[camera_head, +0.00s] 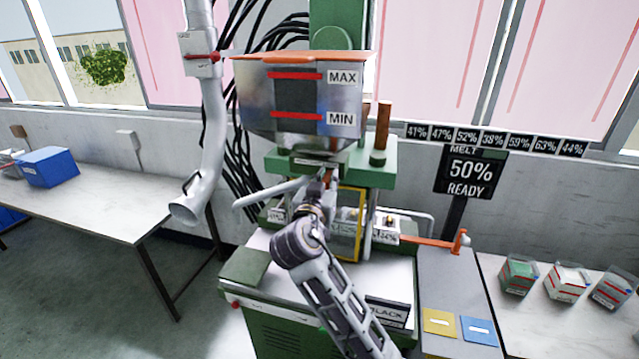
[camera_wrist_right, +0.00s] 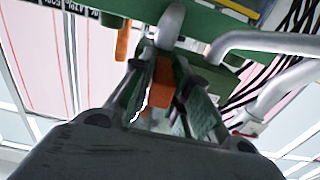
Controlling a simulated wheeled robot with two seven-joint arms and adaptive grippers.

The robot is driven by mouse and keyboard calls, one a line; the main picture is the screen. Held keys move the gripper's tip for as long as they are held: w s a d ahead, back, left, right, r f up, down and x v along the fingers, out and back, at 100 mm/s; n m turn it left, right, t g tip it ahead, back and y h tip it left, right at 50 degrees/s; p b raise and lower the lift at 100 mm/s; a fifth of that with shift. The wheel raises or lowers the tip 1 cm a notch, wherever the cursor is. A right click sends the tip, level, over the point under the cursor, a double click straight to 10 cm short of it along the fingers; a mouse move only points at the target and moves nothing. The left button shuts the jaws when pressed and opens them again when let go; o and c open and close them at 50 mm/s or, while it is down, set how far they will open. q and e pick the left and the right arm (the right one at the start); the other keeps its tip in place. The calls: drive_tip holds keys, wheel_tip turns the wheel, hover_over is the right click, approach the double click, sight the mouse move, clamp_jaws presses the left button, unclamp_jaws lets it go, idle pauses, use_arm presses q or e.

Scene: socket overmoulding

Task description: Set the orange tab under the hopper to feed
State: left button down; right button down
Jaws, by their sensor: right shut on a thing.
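The hopper (camera_head: 300,100) is a metal bin with an orange rim and MAX and MIN labels, standing on the green machine. My right gripper (camera_head: 327,180) reaches up just below the hopper, and my arm hides most of the spot in the head view. In the right wrist view, the orange tab (camera_wrist_right: 162,82) sits between the fingers of my right gripper (camera_wrist_right: 168,88), which is shut on it. The tab's lower end is partly hidden by the fingers. Whether the tab stands at feed cannot be told. My left gripper is not in view.
A grey pipe (camera_head: 213,130) hangs left of the hopper. A sign (camera_head: 470,172) reads MELT 50% READY. An orange lever (camera_head: 430,241) juts right from the machine. Tables stand at left and right, the right one (camera_head: 500,325) with several small containers. White bars (camera_head: 270,192) flank the gripper.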

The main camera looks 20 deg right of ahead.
drive_tip(key=shift+d, duration=0.1)
drive_tip(key=c, duration=1.7)
unclamp_jaws()
drive_tip(key=o, duration=0.3)
drive_tip(key=shift+s+d, duration=0.15)
drive_tip(key=shift+s, duration=0.05)
drive_tip(key=shift+o, duration=0.2)
drive_tip(key=shift+a, duration=0.2)
drive_tip(key=v, duration=1.1)
drive_tip(key=shift+s, duration=0.35)
drive_tip(key=shift+a, duration=0.15)
